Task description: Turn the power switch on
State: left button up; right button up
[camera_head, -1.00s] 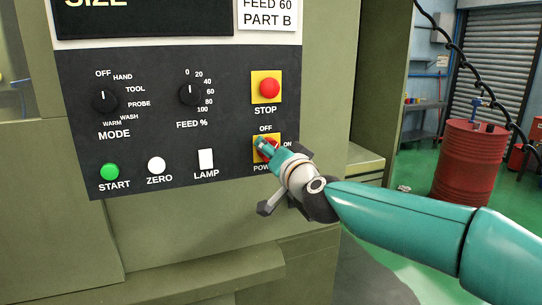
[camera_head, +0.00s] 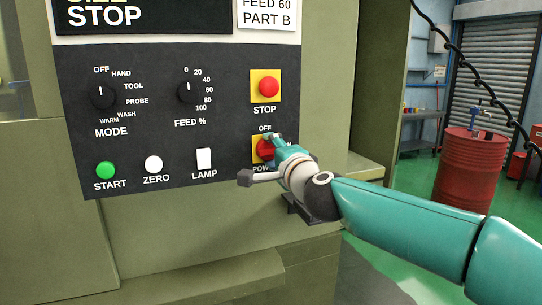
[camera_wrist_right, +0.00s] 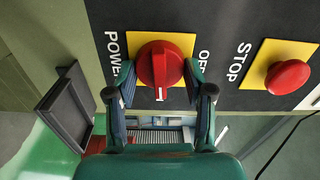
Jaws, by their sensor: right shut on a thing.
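The power switch (camera_head: 264,149) is a red rotary knob on a yellow plate at the lower right of the dark panel. In the right wrist view the knob (camera_wrist_right: 160,64) stands between my right gripper's (camera_wrist_right: 158,95) two fingers, which are shut on its sides. The knob's white mark points down in that view, a quarter turn from the OFF label and towards the ON side as the panel is laid out. In the head view my right gripper (camera_head: 275,147) covers part of the knob and the ON label. My left gripper is not in view.
The red STOP button (camera_head: 269,87) sits above the switch, with the LAMP switch (camera_head: 204,158) to its left. MODE and FEED dials and the green START button (camera_head: 105,170) are farther left. A red drum (camera_head: 468,166) stands at the right; the floor between is clear.

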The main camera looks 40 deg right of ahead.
jog(key=shift+f+m, duration=0.3)
jog(key=shift+m, duration=0.2)
jog(key=o, duration=1.1)
jog(key=shift+d, duration=0.1)
jog(key=shift+o, duration=0.2)
jog(key=shift+r, duration=0.15)
jog(key=shift+s, duration=0.15)
jog(key=v, duration=1.1)
jog(key=shift+s+a, duration=0.25)
jog(key=shift+s, duration=0.05)
